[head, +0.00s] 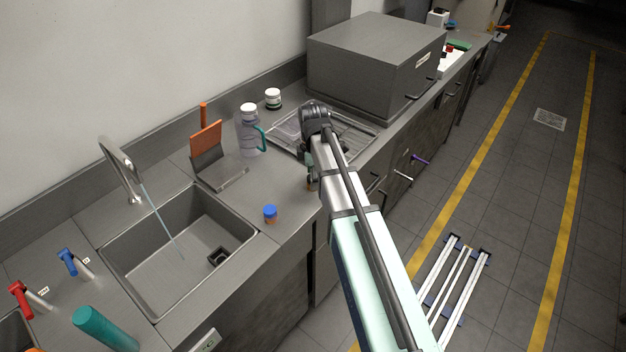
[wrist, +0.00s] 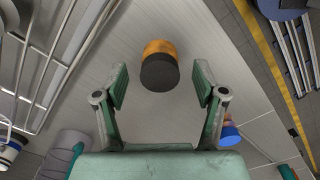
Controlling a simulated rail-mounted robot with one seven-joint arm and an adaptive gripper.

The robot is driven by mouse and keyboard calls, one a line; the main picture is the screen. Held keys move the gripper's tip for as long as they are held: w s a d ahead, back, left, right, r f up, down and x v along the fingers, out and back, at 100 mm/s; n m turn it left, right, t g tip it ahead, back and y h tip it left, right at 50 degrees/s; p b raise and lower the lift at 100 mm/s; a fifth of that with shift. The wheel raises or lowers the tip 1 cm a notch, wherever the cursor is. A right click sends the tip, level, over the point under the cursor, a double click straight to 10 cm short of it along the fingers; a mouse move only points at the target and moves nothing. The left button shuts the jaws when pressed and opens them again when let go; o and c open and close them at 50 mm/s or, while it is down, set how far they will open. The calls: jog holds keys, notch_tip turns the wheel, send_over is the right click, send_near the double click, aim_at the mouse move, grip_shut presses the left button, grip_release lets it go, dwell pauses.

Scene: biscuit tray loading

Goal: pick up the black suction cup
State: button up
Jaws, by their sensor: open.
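A short round piece with a black face (wrist: 159,74) and an orange body shows in the wrist view, just ahead of and between my fingertips; it looks like the black suction cup. My gripper (wrist: 160,88) is open, with a green finger on each side of the piece and visible gaps between. I cannot tell how far the fingertips are above the counter. In the head view my arm reaches over the counter and hides most of my gripper (head: 308,162). A small brownish-orange bit of the piece (head: 311,185) shows beside the arm there.
A wire rack on a tray (head: 352,135) lies behind my gripper, before a large steel box (head: 375,62). A blue-capped orange jar (head: 270,214) stands to the left near the counter edge.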

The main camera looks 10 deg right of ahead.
jog(key=shift+f, duration=0.5)
jog(key=c, duration=1)
jog(key=shift+r, duration=0.2)
